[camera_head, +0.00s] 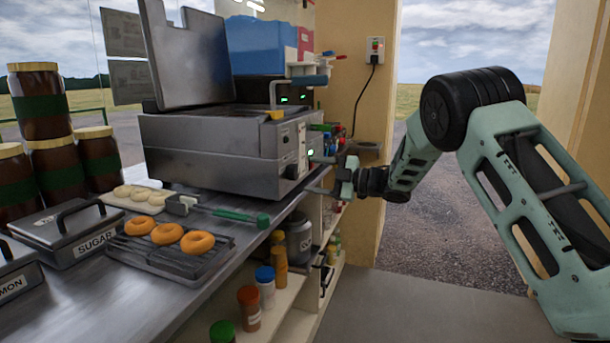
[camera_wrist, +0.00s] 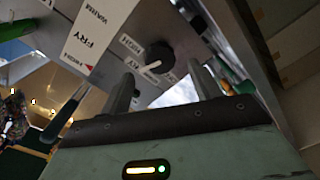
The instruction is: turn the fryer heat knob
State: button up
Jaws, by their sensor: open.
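The fryer (camera_head: 215,140) is a steel box on the counter with its lid raised. Its front panel faces right toward my gripper, with a dark knob (camera_head: 291,171) low on it. In the wrist view the heat knob (camera_wrist: 159,58) is round and black with a white pointer line. It sits on the pale panel beside a white label reading FRY (camera_wrist: 101,33). My gripper (camera_head: 335,178) is in front of the panel. In the wrist view my gripper (camera_wrist: 163,72) is open, with one finger on each side of the knob in the picture. I cannot tell whether they touch it.
A wire rack (camera_head: 175,255) with doughnuts and a green-handled tool (camera_head: 240,216) lie on the counter. Jars (camera_head: 265,285) stand on shelves below the counter edge. A wall socket (camera_head: 375,47) is behind. The floor right of the shelves is clear.

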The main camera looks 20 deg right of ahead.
jog(key=v, duration=1.3)
jog(key=shift+s+d, duration=0.1)
jog(key=w+a+r+m+t+h, duration=0.25)
jog(key=a+m+h, duration=0.4)
jog(key=a, duration=0.35)
jog(key=s+a+f+m+g+h, duration=0.3)
jog(key=s+a+f+m, duration=0.15)
jog(key=s+a, duration=0.45)
jog(key=s+a+f+m+g+h, duration=0.1)
jog(key=s+f+g+h, duration=0.15)
jog(key=s, duration=0.95)
jog(key=s+f+m+g+h, duration=0.15)
jog(key=s+g, duration=0.25)
jog(key=s, duration=0.9)
jog(key=s+a+f+m+g+h, duration=0.15)
jog(key=s+g, duration=0.25)
jog(key=s, duration=0.8)
notch_tip(320, 180, up, 17)
jog(key=y+p, duration=0.1)
jog(key=p, duration=1.7)
jog(key=shift+d, duration=0.45)
